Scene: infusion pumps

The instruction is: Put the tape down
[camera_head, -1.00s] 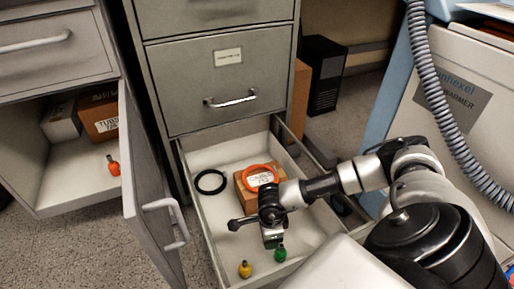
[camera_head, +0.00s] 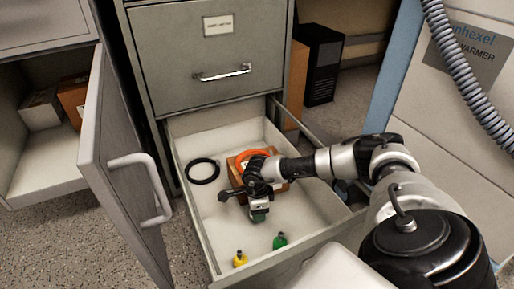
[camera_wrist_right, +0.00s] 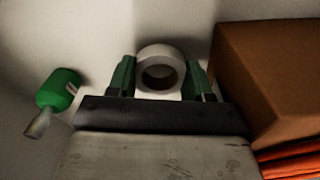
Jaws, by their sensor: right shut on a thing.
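A white roll of tape (camera_wrist_right: 160,68) is held between the two green-tipped fingers of my right gripper (camera_wrist_right: 162,78) in the right wrist view. In the head view my right gripper (camera_head: 259,213) points down inside the open drawer (camera_head: 212,228), in front of a cardboard box. The tape is hidden by the gripper there. A pale surface lies close behind the tape in the wrist view; I cannot tell whether the tape touches it. My left gripper is not in view.
The drawer also holds a black ring (camera_head: 202,171), an orange ring (camera_head: 252,160) on the box (camera_head: 235,171), a green bottle (camera_head: 280,241) and a yellow bottle (camera_head: 240,259). An open cabinet door (camera_head: 122,165) stands left. Drawer floor left of the gripper is clear.

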